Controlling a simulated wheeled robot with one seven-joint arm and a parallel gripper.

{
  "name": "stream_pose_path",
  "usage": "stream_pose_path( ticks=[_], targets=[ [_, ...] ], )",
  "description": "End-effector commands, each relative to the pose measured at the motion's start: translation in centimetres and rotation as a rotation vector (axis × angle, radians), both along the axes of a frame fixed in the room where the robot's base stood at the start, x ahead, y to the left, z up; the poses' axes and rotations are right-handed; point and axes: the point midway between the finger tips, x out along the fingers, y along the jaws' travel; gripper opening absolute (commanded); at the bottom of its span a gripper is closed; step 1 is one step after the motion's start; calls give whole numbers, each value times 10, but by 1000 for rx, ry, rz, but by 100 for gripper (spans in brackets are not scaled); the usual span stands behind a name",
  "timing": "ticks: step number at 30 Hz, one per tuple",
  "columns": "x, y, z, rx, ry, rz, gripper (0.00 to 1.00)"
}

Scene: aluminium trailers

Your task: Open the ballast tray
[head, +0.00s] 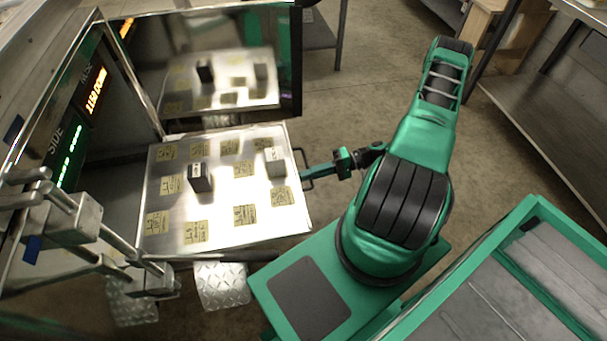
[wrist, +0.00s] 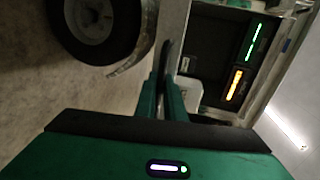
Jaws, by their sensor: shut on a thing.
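The ballast tray (head: 225,222) is a flat silver tray, pulled out of the trailer body in the head view. Yellow notes cover its top, and two small blocks, a dark one (head: 200,178) and a grey one (head: 275,162), stand on it. A dark handle (head: 300,152) sits on its right edge. My gripper (head: 308,175) reaches that edge from the right and is shut on the handle. In the wrist view the green fingers (wrist: 167,90) are close together around a dark bar; the exact contact is hard to see.
A shiny panel (head: 225,45) behind the tray mirrors it. Lit green (head: 70,155) and orange (head: 95,92) displays are at the left. Metal bars (head: 90,225) and a tread-plate step (head: 222,287) are at the front left. A wheel (wrist: 98,20) shows in the wrist view.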

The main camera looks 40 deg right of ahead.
Motion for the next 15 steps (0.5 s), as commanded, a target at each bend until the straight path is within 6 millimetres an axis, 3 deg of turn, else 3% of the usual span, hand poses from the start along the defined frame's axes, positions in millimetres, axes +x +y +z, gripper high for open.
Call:
stream_pose_path(
  ticks=[13,14,15],
  targets=[
    [3,-8,-1,-13,-7,-10,0],
    [3,-8,-1,-13,-7,-10,12],
    [2,-8,-1,-13,-7,-9,17]
  ],
)
